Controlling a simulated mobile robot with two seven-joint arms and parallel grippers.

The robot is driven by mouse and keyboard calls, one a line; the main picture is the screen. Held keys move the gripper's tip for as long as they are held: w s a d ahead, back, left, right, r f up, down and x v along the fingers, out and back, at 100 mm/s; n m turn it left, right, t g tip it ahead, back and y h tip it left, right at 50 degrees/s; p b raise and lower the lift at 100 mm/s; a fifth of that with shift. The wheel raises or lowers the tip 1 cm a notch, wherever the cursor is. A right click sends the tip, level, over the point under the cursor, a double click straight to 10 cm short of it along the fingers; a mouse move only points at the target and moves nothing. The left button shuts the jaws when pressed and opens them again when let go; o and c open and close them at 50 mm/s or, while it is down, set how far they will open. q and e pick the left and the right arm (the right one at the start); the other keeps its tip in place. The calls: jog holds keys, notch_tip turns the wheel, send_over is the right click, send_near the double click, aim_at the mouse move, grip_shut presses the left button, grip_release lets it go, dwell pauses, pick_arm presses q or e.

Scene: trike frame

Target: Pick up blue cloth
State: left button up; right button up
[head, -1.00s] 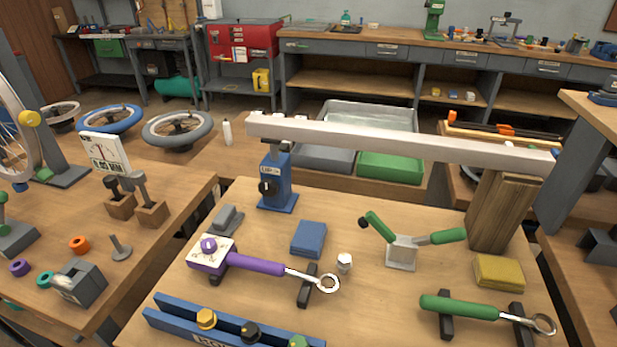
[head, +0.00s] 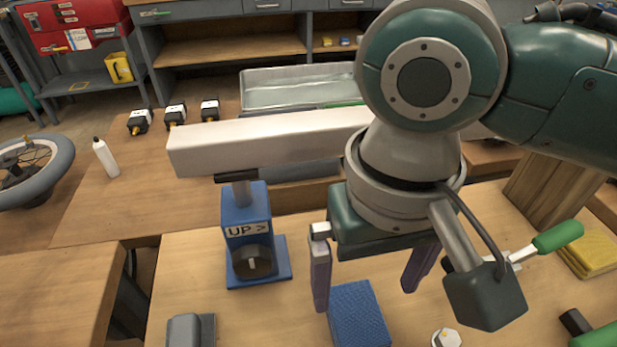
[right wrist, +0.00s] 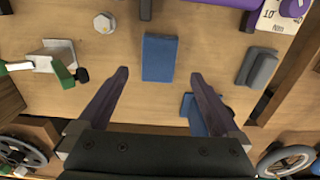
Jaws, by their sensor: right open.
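The blue cloth (head: 358,316) is a folded, flat rectangular pad lying on the wooden bench. In the head view, my right gripper (head: 366,287) hangs over it with its jaws open and empty, one finger to each side. In the right wrist view, the blue cloth (right wrist: 160,57) lies just ahead of the open right gripper (right wrist: 160,75), in line with the gap between the fingers. I cannot tell the height of the fingertips above the cloth. My left gripper is not in view.
A blue jack (head: 248,235) stands left of the gripper, under a long pale beam (head: 265,143). A hex nut (head: 446,338) and a green-handled clamp (head: 558,236) lie to the right. A grey block (head: 190,330) sits at left. A yellow cloth (head: 590,252) is far right.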

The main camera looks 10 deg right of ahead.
aim_at(360, 322)
jog(key=f, duration=0.2)
jog(key=shift+s+d+f, duration=0.2)
jog(key=shift+s+f, duration=0.1)
jog(key=shift+f, duration=0.1)
notch_tip(360, 322, down, 6)
jog(key=shift+w+r+b, duration=0.15)
jog(key=shift+r+b, duration=0.05)
jog(key=shift+b, duration=0.95)
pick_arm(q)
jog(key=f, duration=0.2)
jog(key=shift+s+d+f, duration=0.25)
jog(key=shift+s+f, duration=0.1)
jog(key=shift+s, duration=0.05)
pick_arm(e)
jog(key=shift+a, duration=0.1)
jog(key=shift+c, duration=0.4)
jog(key=shift+c, duration=0.8)
jog(key=c, duration=0.9)
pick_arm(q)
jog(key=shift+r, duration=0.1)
pick_arm(e)
jog(key=shift+r, duration=0.2)
jog(key=shift+c, duration=0.2)
jog(key=shift+r, duration=0.3)
pick_arm(q)
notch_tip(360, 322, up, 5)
jog(key=p, duration=0.5)
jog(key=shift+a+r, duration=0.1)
pick_arm(e)
notch_tip(360, 322, up, 19)
